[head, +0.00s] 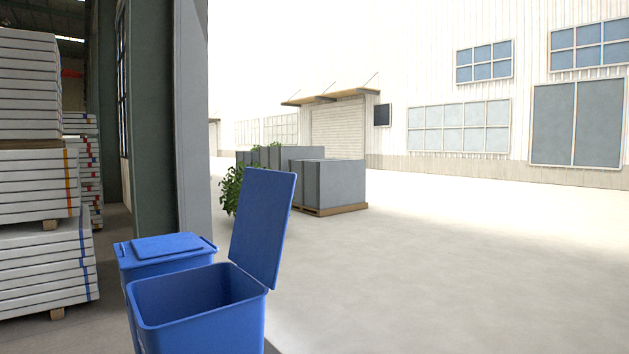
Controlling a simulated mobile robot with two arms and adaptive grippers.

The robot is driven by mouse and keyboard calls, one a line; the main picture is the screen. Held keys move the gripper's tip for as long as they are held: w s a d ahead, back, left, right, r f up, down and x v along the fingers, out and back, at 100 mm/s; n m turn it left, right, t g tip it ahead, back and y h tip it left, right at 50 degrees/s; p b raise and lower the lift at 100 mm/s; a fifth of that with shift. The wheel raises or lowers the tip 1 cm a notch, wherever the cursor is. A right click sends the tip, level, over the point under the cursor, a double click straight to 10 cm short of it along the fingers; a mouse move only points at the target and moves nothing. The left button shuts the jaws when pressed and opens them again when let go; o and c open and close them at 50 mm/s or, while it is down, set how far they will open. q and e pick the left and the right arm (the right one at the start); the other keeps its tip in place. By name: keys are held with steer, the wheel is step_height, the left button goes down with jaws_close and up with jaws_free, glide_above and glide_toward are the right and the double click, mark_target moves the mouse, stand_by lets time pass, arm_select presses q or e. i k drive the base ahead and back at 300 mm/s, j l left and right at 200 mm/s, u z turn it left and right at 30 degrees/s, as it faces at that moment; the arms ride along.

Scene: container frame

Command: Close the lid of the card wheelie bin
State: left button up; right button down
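A blue wheelie bin (205,324) stands at the bottom, left of the middle, in the head view. Its lid (263,228) is open and stands up steeply on the right side of the bin, tilted a little to the right. The bin's inside shows and looks empty as far as I can see. A second blue bin (140,268) stands just behind it with its lid (167,246) down. I cannot tell from any label which bin is for card. Neither of my grippers is in view.
A grey pillar (160,130) rises behind the bins. Stacks of white boards (40,180) stand on the left. Grey blocks on a pallet (335,185) and a green plant (231,190) stand farther back. The pale ground (450,270) on the right is clear.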

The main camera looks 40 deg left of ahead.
mark_target(266, 195)
steer(key=i+j+u, duration=0.1)
steer(key=i+u, duration=0.35)
steer(key=i, duration=0.15)
steer(key=i+l+u, duration=0.1)
steer(key=i+u, duration=0.3)
steer(key=i, duration=0.2)
steer(key=i+l+u, duration=0.3)
steer(key=i+u, duration=0.15)
steer(key=i, duration=0.15)
